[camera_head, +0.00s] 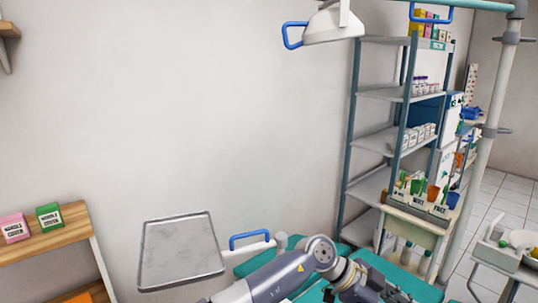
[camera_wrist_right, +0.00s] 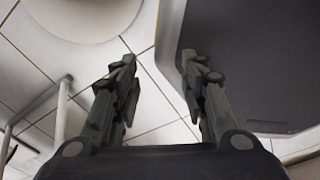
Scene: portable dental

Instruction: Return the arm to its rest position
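A grey and white arm, which looks like my left one, comes in at the bottom of the head view. It bends at a round joint and runs down to the right. Its dark gripper (camera_head: 380,290) is over the teal dental chair (camera_head: 248,262) and is cut off by the lower edge, so its fingertips are hidden. My right gripper (camera_wrist_right: 160,80) shows in the right wrist view. Its two dark fingers stand apart with nothing between them, above the white tiled floor (camera_wrist_right: 150,100). The right gripper is not seen in the head view.
A metal tray (camera_head: 180,252) stands beside the chair's blue handle (camera_head: 249,239). A wooden shelf (camera_head: 45,238) with two small boxes is at left. A stocked rack (camera_head: 352,130), a pole (camera_head: 489,120) and a white trolley (camera_head: 500,257) are at right. A grey panel (camera_wrist_right: 250,65) is close to the right gripper.

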